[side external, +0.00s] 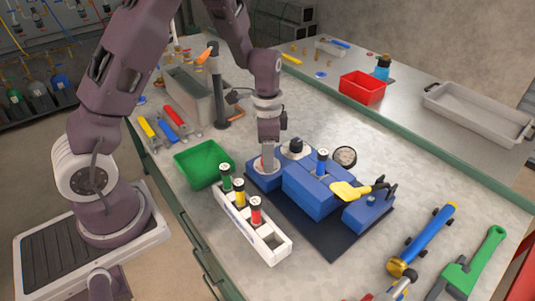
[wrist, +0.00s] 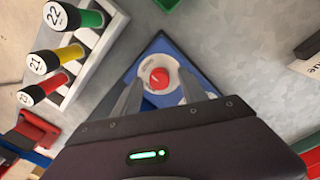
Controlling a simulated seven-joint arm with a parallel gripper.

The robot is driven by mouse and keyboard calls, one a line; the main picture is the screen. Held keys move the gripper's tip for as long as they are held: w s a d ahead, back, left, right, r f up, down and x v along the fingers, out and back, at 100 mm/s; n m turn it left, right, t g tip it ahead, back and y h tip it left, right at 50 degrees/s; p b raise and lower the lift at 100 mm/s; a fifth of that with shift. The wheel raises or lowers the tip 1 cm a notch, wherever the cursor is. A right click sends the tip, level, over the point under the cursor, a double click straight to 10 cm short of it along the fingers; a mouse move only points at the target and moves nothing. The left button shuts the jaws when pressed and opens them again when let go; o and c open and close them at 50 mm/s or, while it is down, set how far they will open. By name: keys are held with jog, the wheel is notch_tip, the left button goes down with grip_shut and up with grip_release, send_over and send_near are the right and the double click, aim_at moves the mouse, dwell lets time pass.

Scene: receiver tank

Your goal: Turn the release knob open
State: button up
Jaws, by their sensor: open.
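The release knob (wrist: 159,78) is a small red knob with a white mark, on a pale round plate on the blue tank body (wrist: 165,48). In the wrist view it lies between the two fingers of my gripper (wrist: 161,82), which are spread apart with a visible gap on both sides. I cannot tell how far down the fingers reach beside it. In the side view the blue tank assembly (side external: 310,190) sits on a dark base plate, and my gripper (side external: 268,162) points down over its left end. The knob is mostly hidden there by my gripper.
A white rack (side external: 250,230) with green, yellow and red capped cylinders stands close in front of my gripper. A green bin (side external: 202,163) is to its left. A yellow-handled valve (side external: 350,190) sticks out at the tank's right. A lamp-like stand (side external: 217,90) stands behind left.

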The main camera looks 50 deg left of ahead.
grip_shut()
jog(key=shift+n, duration=0.4)
jog(key=n, duration=0.3)
jog(key=shift+n, duration=0.4)
jog(key=n, duration=0.4)
jog(key=shift+n, duration=0.3)
jog(key=n, duration=0.4)
jog(key=shift+a, duration=0.1)
jog(key=shift+r+n+t, duration=0.1)
jog(key=shift+n+t, duration=0.2)
jog(key=shift+n, duration=2.1)
